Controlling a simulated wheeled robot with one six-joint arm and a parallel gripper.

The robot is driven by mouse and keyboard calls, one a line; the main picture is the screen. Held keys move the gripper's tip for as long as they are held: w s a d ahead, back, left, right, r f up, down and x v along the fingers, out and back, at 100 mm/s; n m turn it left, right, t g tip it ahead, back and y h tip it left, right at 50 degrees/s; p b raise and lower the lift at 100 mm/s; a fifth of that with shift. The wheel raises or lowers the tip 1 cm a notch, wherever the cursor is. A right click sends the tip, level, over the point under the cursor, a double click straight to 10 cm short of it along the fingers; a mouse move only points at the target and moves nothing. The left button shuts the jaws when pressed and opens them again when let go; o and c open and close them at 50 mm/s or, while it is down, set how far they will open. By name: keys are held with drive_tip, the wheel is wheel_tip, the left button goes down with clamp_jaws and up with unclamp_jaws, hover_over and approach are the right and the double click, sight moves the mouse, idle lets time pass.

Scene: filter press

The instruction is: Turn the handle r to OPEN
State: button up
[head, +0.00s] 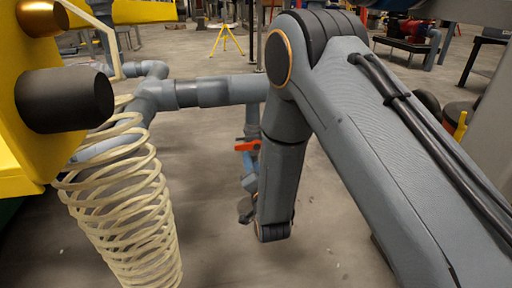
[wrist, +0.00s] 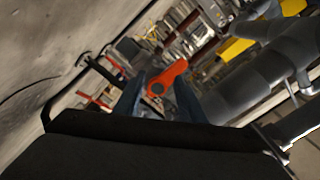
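The orange-red handle (head: 247,145) sits on the grey pipework in the middle of the head view, just left of my arm. In the wrist view the handle (wrist: 167,77) lies at a slant, with a round hub at its lower left end. My gripper (wrist: 160,82) has its two blue-grey fingers apart, one on each side of the handle's hub end. I cannot tell whether either finger touches it. In the head view my gripper is mostly hidden and hard to make out below the handle. Any markings by the handle are too small to read.
A grey pipe (head: 225,91) runs across behind the handle. A coiled cream hose (head: 122,205) and a yellow machine part with a black knob (head: 64,100) stand at the left. My arm covers the right side. Open concrete floor lies between.

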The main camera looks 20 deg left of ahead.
sight(246, 148)
drive_tip(key=w+a+m+b, duration=0.1)
drive_tip(key=w+m, duration=0.1)
drive_tip(key=w+a+r+m+b, duration=0.1)
drive_tip(key=w+a+m, duration=0.1)
drive_tip(key=m, duration=0.1)
drive_tip(key=w+a+r+m+b, duration=0.1)
drive_tip(key=w+m, duration=0.1)
drive_tip(key=shift+a+r, duration=0.1)
drive_tip(key=shift+a, duration=0.25)
